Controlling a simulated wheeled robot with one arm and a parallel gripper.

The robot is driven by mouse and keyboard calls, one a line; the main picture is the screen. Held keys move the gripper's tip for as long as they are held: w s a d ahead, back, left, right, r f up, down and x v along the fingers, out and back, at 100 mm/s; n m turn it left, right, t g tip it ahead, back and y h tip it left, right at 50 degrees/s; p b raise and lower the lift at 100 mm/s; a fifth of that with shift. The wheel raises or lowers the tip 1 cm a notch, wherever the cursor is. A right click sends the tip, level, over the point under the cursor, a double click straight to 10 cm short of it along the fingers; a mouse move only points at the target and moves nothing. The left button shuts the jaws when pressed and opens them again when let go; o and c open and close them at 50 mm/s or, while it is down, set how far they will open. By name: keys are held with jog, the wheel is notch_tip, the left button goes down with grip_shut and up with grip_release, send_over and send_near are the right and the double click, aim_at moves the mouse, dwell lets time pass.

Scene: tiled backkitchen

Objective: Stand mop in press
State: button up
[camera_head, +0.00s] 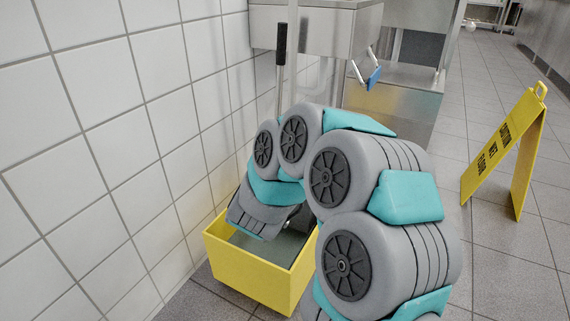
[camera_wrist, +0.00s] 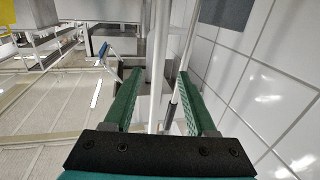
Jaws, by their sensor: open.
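In the head view, a mop handle with a black grip (camera_head: 281,45) and a thin grey shaft stands nearly upright by the tiled wall. My arm hides its lower end, so I cannot see the mop head. A yellow bucket (camera_head: 262,282) with a grey inside, probably the press, stands on the floor below my arm. My arm covers part of its opening. In the wrist view, my gripper (camera_wrist: 160,72) is open. A thin shaft, probably the mop's (camera_wrist: 188,45), shows near the right finger. I cannot tell whether it lies between the fingers or beyond them.
A white wall (camera_head: 110,130) runs along the left. A steel sink unit (camera_head: 310,30) and a light pole (camera_head: 292,60) stand behind. A blue item with pale bars (camera_head: 373,78) is at the unit. A yellow wet-floor sign (camera_head: 508,145) stands right, with clear floor around it.

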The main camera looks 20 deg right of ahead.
jog(key=a+f+n+y, duration=0.1)
jog(key=a+n+y, duration=0.2)
jog(key=a+y, duration=0.65)
jog(key=s+a+f+n+g+y, duration=0.3)
jog(key=s+a+g+y, duration=0.15)
jog(key=s+a, duration=0.6)
jog(key=s+d+f+g+h, duration=0.1)
jog(key=s+g, duration=0.4)
jog(key=s, duration=1.1)
jog(key=s+d+f+n+g+h, duration=0.1)
jog(key=s+d+g, duration=0.3)
jog(key=s, duration=1.3)
jog(key=shift+d+n+g+h, duration=0.2)
jog(key=shift+n+g+h, duration=0.1)
jog(key=shift+g, duration=0.85)
jog(key=shift+w, duration=0.1)
